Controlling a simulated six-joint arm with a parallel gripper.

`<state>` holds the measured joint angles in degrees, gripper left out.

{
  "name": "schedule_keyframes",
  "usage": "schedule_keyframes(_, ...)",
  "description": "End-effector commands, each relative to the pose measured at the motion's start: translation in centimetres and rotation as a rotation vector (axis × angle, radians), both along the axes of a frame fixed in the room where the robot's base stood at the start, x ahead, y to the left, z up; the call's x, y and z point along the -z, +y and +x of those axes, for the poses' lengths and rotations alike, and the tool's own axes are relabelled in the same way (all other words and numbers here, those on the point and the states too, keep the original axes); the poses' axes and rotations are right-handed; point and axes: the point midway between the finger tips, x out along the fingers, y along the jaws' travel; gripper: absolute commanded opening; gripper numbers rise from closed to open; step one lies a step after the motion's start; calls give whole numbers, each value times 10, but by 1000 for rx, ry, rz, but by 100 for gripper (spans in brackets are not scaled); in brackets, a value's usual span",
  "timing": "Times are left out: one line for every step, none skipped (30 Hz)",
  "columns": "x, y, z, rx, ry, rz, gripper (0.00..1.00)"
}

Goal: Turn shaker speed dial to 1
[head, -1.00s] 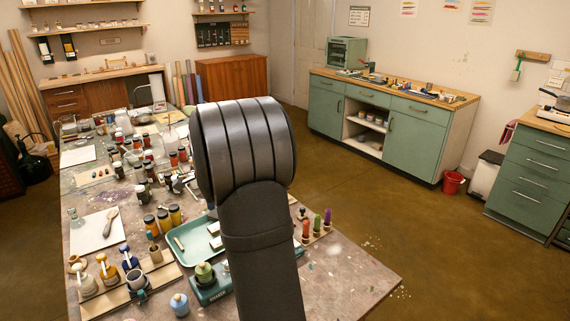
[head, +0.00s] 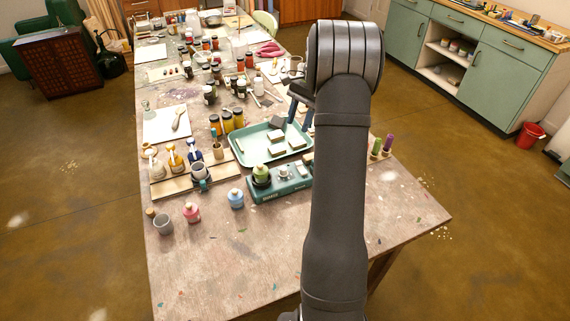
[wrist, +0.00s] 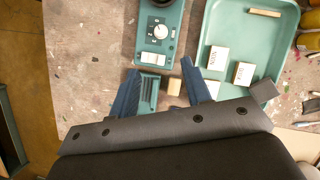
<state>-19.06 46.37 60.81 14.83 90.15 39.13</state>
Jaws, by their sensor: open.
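The shaker is a teal box (head: 262,193) near the front of the table, with a green bottle (head: 261,174) on its left part. Its pale round dial (head: 284,172) is on the right part. In the wrist view the dial (wrist: 161,31) sits on a dark face with small marks; its setting is too small to read. My gripper (head: 300,123) is above and behind the shaker, partly hidden by my arm. In the wrist view my gripper (wrist: 160,68) has its blue fingers apart and empty, with the dial beyond the fingertips.
A teal tray (head: 246,154) with several pale blocks lies behind the shaker. Blue (head: 236,198) and pink (head: 191,212) bottles stand to its left. Purple and green sticks (head: 383,146) stand at the right. The front of the table is mostly clear.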

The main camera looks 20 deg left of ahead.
Motion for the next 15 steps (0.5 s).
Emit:
schedule_keyframes(7,1,-3,0,2,-2,44)
schedule_keyframes(12,2,-5,0,3,-2,44)
schedule_keyframes(19,3,-8,1,3,-3,44)
schedule_keyframes(25,4,-11,1,3,-3,44)
schedule_keyframes(31,5,-13,1,3,-3,44)
schedule_keyframes(39,6,-16,1,3,-3,44)
schedule_keyframes(46,7,-19,1,3,-3,44)
schedule_keyframes(51,8,-21,0,4,-3,44)
schedule_keyframes(60,10,-24,1,2,-3,44)
schedule_keyframes(66,11,-27,1,3,-4,44)
schedule_keyframes(72,12,-29,2,1,-4,44)
schedule_keyframes(80,13,-32,1,3,-4,44)
schedule_keyframes(87,14,-34,2,2,-3,44)
schedule_keyframes(93,14,-37,1,3,-4,44)
schedule_keyframes(100,16,-40,1,2,-4,44)
